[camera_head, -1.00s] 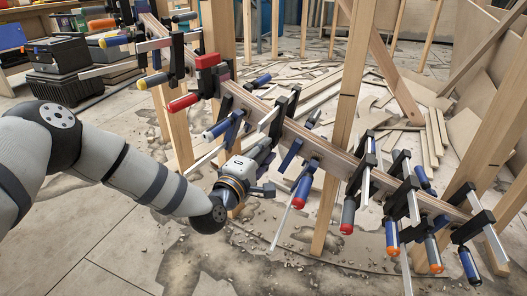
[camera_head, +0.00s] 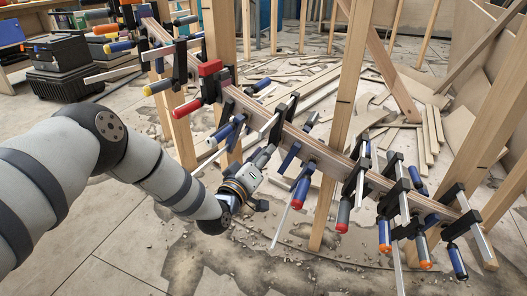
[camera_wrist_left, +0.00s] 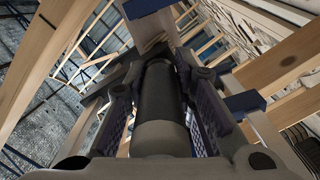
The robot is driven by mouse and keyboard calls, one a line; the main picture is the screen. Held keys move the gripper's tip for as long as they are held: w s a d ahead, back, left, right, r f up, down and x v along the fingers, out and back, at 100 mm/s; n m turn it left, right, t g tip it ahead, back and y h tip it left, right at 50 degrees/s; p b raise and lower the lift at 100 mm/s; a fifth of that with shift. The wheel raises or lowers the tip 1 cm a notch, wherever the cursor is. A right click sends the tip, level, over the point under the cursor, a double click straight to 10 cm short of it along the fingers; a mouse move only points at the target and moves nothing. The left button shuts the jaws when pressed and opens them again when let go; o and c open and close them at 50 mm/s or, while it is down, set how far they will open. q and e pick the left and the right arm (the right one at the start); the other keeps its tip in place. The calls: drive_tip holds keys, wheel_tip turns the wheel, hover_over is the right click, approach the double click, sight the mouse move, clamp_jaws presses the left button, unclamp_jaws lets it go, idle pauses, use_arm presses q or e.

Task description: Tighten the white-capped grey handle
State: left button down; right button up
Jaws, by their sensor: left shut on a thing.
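The grey handle (camera_wrist_left: 160,92) with a pale cap (camera_wrist_left: 161,138) lies between the two finger pads in the left wrist view, with its capped end toward the camera. My left gripper (camera_head: 264,157) is shut on this handle, below the curved wooden stringer (camera_head: 300,138) in the head view. The pads sit on both sides of the handle. In the head view my gripper mostly hides the handle. My right gripper is not in view.
Several clamps with blue, red and orange handles line the stringer. A red-jawed clamp (camera_head: 211,70) is up left, and a blue handle (camera_head: 302,192) hangs just right of my gripper. A wooden post (camera_head: 341,130) stands further right.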

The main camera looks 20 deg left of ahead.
use_arm(q)
drive_tip(key=m+p, duration=0.1)
drive_tip(key=m, duration=0.3)
drive_tip(key=shift+r+m+p, duration=0.15)
drive_tip(key=shift+m+p, duration=0.15)
drive_tip(key=shift+p, duration=0.05)
drive_tip(key=shift+m+p, duration=0.75)
drive_tip(key=shift+m, duration=1.75)
drive_tip(key=c, duration=1.3)
unclamp_jaws()
drive_tip(key=shift+c, duration=0.2)
drive_tip(key=s+a, duration=0.1)
drive_tip(key=s, duration=1.1)
drive_tip(key=shift+a, duration=0.35)
